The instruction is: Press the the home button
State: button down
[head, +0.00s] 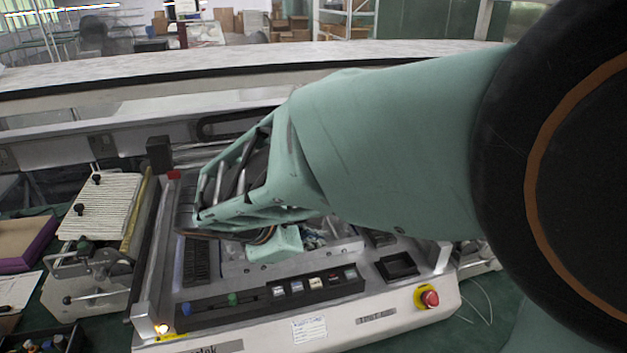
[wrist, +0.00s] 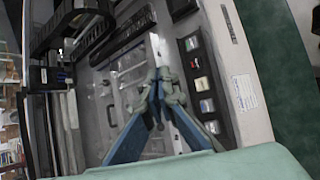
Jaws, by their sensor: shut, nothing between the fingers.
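A row of several small square buttons (head: 315,282) sits on the black front panel of the machine in the head view. The row also shows in the wrist view (wrist: 201,84), right of my fingers. The caps differ in colour, but their labels are too small to read, so I cannot tell which is the home button. My gripper (wrist: 160,77) is shut and empty, its blue-grey fingers meeting at the tips. It is over the machine's metal bed, to the left of the button row in the wrist view and apart from it. In the head view my arm hides the fingers.
A red emergency stop (head: 429,298) on a yellow base is at the machine's right front. A white ribbed fixture (head: 99,206) stands left of the machine. A black tray recess (head: 397,267) is right of the bed.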

aim_at(314, 285)
jog(key=shift+f, duration=0.15)
notch_tip(314, 285, down, 9)
jog(key=b, duration=0.7)
jog(key=shift+r, duration=0.2)
dwell(0.9)
jog(key=shift+f+b, duration=0.4)
jog(key=shift+b, duration=0.1)
jog(key=shift+f+b, duration=0.35)
jog(key=shift+f, duration=0.05)
dwell(0.4)
jog(key=shift+r, duration=0.15)
jog(key=shift+r+p, duration=0.65)
jog(key=shift+r, duration=0.05)
jog(key=shift+r, duration=0.1)
